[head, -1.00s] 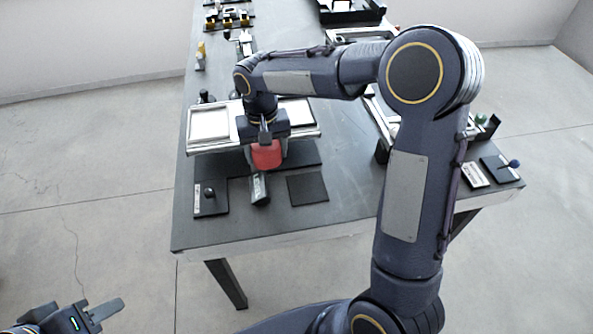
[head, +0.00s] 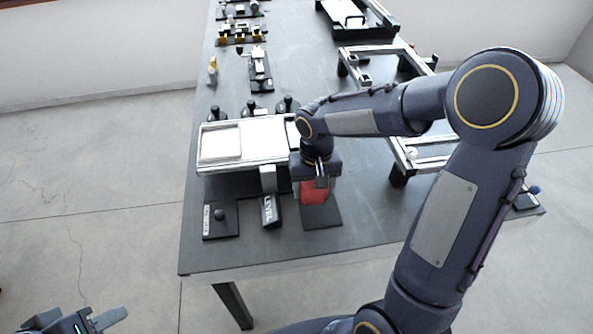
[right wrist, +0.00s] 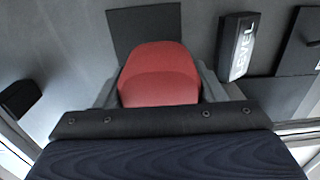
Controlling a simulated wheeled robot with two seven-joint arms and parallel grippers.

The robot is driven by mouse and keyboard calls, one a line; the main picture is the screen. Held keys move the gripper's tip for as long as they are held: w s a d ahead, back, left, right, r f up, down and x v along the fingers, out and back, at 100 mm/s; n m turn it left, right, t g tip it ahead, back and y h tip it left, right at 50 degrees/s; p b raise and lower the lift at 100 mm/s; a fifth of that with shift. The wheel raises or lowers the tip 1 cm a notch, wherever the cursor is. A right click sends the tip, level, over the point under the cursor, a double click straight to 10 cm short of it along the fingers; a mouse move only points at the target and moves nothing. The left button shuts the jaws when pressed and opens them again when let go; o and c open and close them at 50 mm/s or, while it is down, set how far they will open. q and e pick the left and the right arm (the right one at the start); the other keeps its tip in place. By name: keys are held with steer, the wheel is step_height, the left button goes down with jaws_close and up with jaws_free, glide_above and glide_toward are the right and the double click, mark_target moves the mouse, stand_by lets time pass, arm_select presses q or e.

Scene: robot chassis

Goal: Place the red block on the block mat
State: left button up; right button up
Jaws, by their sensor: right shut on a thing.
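The red block (head: 314,191) is between the fingers of my right gripper (head: 316,186), which is shut on it. In the right wrist view the red block (right wrist: 158,75) fills the space between the two grey fingers (right wrist: 158,92). The block mat, a dark square (head: 322,216), lies on the table just in front of and below the block; it also shows beyond the block in the right wrist view (right wrist: 145,24). Whether the block touches the mat I cannot tell. My left gripper (head: 98,322) is low at the left, off the table; only part of it shows.
A black piece marked LEVEL (head: 270,212) lies just left of the mat. A black plate with a knob (head: 220,220) is further left. A pale tray on a raised rail (head: 222,145) stands behind. A metal frame (head: 412,160) is to the right.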

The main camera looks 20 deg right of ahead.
mark_target(320, 211)
steer(key=shift+s+d+f, duration=0.45)
steer(key=shift+d+f, duration=0.1)
steer(key=shift+f, duration=0.25)
steer(key=f, duration=0.3)
steer(key=shift+s+d, duration=0.25)
steer(key=shift+f, duration=0.4)
steer(key=shift+f+b, duration=0.15)
steer(key=shift+b, duration=0.15)
steer(key=o, duration=1.8)
steer(key=shift+c, duration=0.2)
